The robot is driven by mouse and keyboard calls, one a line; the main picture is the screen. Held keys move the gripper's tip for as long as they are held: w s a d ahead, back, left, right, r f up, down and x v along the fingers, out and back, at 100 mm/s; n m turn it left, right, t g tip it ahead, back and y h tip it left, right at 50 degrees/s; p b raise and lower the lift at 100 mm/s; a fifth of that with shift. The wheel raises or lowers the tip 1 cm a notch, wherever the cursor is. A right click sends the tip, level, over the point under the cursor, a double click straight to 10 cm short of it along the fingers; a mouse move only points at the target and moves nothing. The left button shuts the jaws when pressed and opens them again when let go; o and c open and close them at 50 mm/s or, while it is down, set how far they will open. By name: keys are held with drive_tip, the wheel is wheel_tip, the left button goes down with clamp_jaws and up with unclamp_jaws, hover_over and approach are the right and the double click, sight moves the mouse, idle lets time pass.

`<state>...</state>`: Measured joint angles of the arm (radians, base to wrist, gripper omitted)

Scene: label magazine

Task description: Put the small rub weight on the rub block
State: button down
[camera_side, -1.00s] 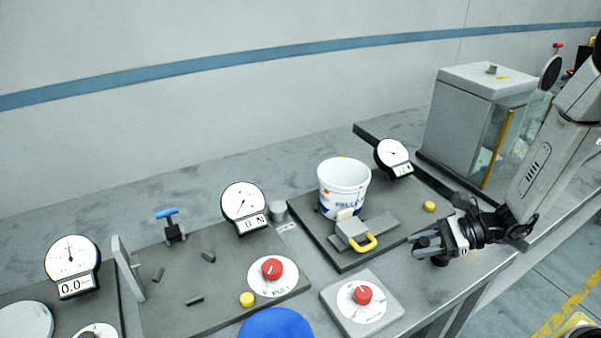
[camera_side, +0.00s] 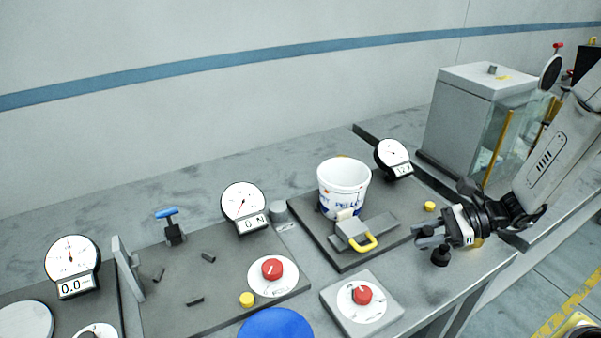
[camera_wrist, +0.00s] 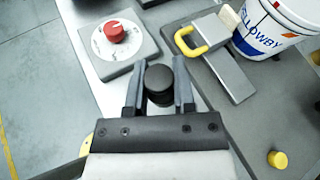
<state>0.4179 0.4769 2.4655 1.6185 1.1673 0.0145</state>
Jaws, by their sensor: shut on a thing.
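My gripper (camera_side: 428,240) is at the front right of the bench, right of the grey mat. In the wrist view its two fingers (camera_wrist: 160,82) are shut on a dark, round, stepped piece, which looks like the small rub weight (camera_wrist: 159,76). In the side view the weight (camera_side: 441,257) shows as a dark knob below the fingers. The grey block with a yellow handle (camera_side: 352,231), which seems to be the rub block, sits on the mat in front of the printed white tub (camera_side: 342,180). It also shows in the wrist view (camera_wrist: 212,36). Nothing rests on its visible top.
A red-knob dial plate (camera_side: 375,312) stands in front of the mat (camera_side: 345,263). A yellow button (camera_side: 430,206) and a gauge (camera_side: 393,156) are on the mat's right. A glass-sided cabinet (camera_side: 470,120) stands behind my arm. The bench edge drops to the floor at the front.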

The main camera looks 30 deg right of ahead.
drive_tip(key=shift+r, duration=0.1)
drive_tip(key=a+r+m, duration=0.1)
drive_tip(key=a+r, duration=0.3)
drive_tip(key=r, duration=0.5)
drive_tip(key=shift+w+r+g+y, duration=0.15)
drive_tip(key=shift+w+g+y, duration=0.15)
drive_tip(key=shift+g, duration=0.1)
hover_over(351, 226)
drive_tip(key=shift+s+f, duration=0.15)
drive_tip(key=shift+f, duration=2.2)
drive_tip(key=shift+s+f, duration=0.15)
drive_tip(key=shift+f, duration=2.2)
drive_tip(key=shift+f, duration=0.1)
drive_tip(key=shift+w+f, duration=0.3)
drive_tip(key=shift+f, duration=1.45)
drive_tip(key=shift+f, duration=0.15)
